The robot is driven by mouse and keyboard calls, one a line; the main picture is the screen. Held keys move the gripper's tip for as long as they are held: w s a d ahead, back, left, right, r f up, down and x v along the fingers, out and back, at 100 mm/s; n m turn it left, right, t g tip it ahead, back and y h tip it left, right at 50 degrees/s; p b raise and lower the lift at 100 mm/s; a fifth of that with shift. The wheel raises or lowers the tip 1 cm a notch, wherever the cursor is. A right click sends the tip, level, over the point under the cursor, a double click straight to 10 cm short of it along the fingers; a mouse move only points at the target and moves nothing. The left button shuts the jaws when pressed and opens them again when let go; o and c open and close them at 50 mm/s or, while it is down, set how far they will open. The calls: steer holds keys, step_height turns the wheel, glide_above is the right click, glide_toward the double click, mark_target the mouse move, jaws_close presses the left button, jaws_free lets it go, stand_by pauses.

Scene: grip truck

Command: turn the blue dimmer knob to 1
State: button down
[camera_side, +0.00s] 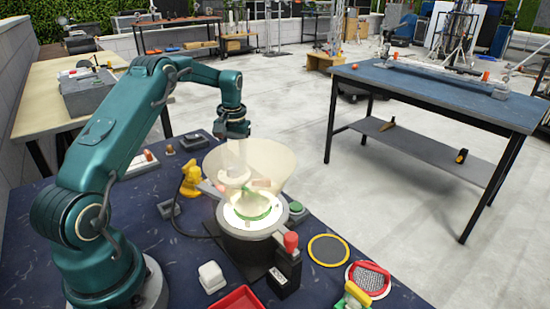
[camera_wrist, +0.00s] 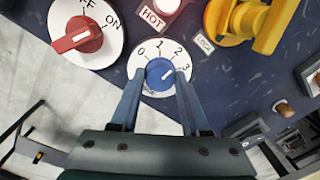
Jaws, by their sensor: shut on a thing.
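In the wrist view the blue dimmer knob (camera_wrist: 159,74) sits on a round white dial (camera_wrist: 147,57) marked 0, 1, 2 and 3. Its small white mark points up and right, roughly toward the 2 and 3 side; I cannot tell the exact position. My gripper (camera_wrist: 160,80) has one finger on each side of the knob and is shut on it. In the side view my gripper's wrist end (camera_side: 235,128) is over the table's back part; the knob and the fingertips are not clearly visible there.
A red ON/OFF knob (camera_wrist: 77,36), a HOT indicator (camera_wrist: 163,6) and a yellow latch (camera_wrist: 243,22) with a LOCK label lie close around the dial. In the side view a machine with a clear bowl (camera_side: 270,165) stands right of my arm. A red tray (camera_side: 238,299) lies at the front.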

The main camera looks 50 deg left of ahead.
mark_target(235, 166)
steer(key=n, duration=0.4)
steer(key=shift+n, duration=0.3)
steer(key=shift+r+n, duration=0.1)
steer(key=shift+n, duration=1.8)
steer(key=shift+c, duration=1.9)
jaws_free()
steer(key=shift+w+r, duration=0.15)
steer(key=shift+r, duration=2.4)
